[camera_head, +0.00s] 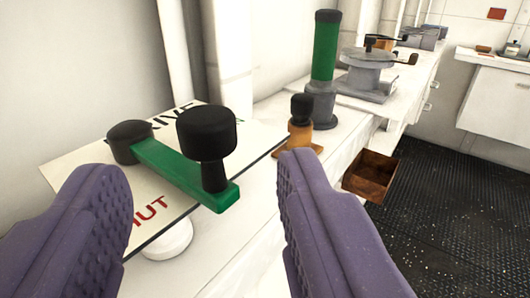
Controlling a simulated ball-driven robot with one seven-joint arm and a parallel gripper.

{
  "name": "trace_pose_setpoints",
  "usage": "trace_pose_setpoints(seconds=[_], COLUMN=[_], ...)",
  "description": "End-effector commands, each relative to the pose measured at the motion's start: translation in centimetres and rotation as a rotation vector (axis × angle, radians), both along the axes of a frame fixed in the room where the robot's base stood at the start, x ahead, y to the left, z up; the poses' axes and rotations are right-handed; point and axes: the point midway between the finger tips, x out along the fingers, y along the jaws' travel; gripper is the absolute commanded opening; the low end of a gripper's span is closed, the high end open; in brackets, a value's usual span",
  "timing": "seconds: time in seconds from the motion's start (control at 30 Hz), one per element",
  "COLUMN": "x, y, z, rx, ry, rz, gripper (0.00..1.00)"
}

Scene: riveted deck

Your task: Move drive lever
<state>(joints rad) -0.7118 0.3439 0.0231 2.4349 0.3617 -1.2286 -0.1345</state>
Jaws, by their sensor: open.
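The drive lever is a green bar (165,170) with a black pivot cap (129,139) at its left end and a black knob (207,130) standing on its right end. It lies over a tilted white plate (72,172) with black lettering ending in "IVE" at the far edge and red lettering ending in "UT" nearer. My gripper (195,188) has two purple ridged fingers, open and apart. The near end of the lever and its knob appear between the fingers, farther off. I cannot tell any touch. Part of the lettering is hidden.
Behind the plate stand a small orange-based black knob (301,110), a green cylinder on a grey base (323,70) and a grey wheel-like device (368,75) on the white counter. An open brown box (371,174) sits right, above dark floor (450,190).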

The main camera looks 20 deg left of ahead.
Motion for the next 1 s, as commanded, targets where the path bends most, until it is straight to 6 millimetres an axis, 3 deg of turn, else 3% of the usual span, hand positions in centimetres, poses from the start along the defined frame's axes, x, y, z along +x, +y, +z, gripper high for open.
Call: trace_pose_setpoints(seconds=[0.4,0.77,1.0], x=[6.1,6.9,6.8], y=[2.4,2.7,2.7], z=[0.0,0.0,0.1], rx=[0.004,0.003,0.004], ry=[-0.004,-0.002,-0.002], rz=[-0.001,-0.001,-0.001], gripper=[0.55,0.55,0.0])
